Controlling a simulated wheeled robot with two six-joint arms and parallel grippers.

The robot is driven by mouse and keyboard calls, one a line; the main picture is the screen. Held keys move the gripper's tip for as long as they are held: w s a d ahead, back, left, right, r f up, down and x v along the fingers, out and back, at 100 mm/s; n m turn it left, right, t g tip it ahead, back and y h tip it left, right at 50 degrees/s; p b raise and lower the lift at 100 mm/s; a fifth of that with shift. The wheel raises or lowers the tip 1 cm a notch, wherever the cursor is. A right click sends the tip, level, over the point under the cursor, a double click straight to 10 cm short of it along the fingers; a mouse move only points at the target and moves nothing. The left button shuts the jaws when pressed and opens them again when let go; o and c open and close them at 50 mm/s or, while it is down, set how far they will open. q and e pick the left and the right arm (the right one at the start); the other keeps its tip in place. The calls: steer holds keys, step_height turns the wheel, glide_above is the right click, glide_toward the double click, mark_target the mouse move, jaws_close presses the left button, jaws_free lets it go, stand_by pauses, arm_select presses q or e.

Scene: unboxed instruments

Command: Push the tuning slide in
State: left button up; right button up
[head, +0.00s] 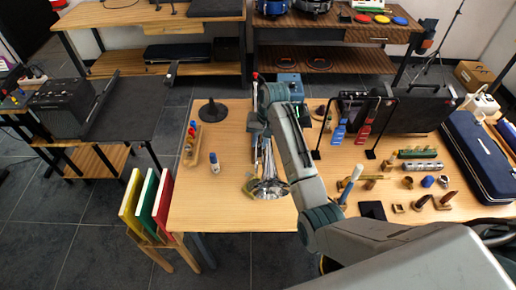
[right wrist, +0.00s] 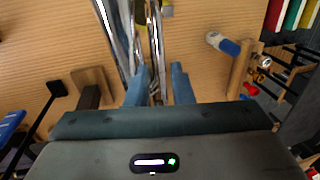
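A silver brass instrument lies on the wooden table (head: 222,150), its flared bell (head: 268,188) toward the near edge. My right gripper (head: 258,140) is above the tubing. Its two blue-grey fingers are apart in the right wrist view (right wrist: 160,80), with a thin tube end showing between them and a gap at the right finger. I cannot make out the tuning slide clearly. My left gripper is not in view.
A wooden rack (head: 191,144) is near the left edge. Small parts, black stands and a blue case (head: 478,157) crowd the right side. The table's near left is clear.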

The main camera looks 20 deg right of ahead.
step_height(320, 180, up, 7)
steer(key=d+p, duration=0.1)
steer(key=shift+d+p, duration=0.2)
steer(key=shift+p, duration=0.15)
steer(key=shift+f, duration=0.2)
